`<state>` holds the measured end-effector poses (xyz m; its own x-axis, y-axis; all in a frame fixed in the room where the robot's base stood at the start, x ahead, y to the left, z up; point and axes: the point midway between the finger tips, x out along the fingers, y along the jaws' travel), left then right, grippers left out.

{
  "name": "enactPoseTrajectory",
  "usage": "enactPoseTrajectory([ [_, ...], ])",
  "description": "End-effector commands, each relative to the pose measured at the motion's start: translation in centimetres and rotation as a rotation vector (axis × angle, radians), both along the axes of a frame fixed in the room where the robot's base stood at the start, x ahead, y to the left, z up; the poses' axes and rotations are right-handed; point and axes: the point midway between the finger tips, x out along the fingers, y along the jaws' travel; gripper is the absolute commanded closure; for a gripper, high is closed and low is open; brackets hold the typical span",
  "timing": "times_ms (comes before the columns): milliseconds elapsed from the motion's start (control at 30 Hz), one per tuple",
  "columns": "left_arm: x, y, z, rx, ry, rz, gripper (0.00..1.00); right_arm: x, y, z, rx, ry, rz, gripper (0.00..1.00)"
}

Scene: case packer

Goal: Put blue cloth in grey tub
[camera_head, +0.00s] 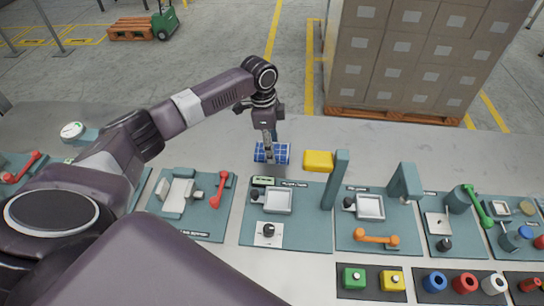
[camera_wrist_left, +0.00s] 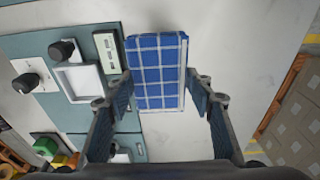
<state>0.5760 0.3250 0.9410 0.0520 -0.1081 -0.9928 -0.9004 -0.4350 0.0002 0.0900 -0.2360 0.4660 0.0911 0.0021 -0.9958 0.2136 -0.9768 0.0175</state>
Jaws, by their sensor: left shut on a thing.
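The blue cloth (camera_head: 272,153) is a folded rectangle with a white check pattern, at the far side of the workbench. My left gripper (camera_head: 268,138) comes down on it from above and is shut on it. In the left wrist view the cloth (camera_wrist_left: 157,65) sits between the two fingers of the left gripper (camera_wrist_left: 160,85), with the fingertips at its side edges. A grey shade lies just below it in the head view; I cannot tell how high it is held. I cannot pick out a grey tub for certain. My right gripper is not in view.
A yellow block (camera_head: 318,161) lies right of the cloth. A teal post (camera_head: 336,180) stands beside it. Teal plates with pale square frames (camera_head: 278,201), knobs and levers (camera_head: 219,189) line the bench. Stacked cartons (camera_head: 405,60) stand behind. The bench's back strip is mostly clear.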

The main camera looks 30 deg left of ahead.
Motion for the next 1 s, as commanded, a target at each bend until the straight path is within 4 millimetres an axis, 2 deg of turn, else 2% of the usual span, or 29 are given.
enactPoseTrajectory([
  [300, 0.2, 0.0, 8.5, -0.002, -0.008, 0.0, 0.79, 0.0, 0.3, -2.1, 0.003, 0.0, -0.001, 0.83],
  [500, 0.1, 0.0, 12.4, -0.001, -0.004, -0.001, 0.79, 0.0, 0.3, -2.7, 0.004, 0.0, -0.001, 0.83],
  [700, 0.1, 0.0, 14.5, -0.001, -0.002, 0.0, 0.79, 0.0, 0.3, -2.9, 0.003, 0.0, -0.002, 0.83],
  [1000, 0.0, 0.0, 15.0, 0.0, 0.001, 0.0, 0.79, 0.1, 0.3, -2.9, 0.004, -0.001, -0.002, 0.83],
])
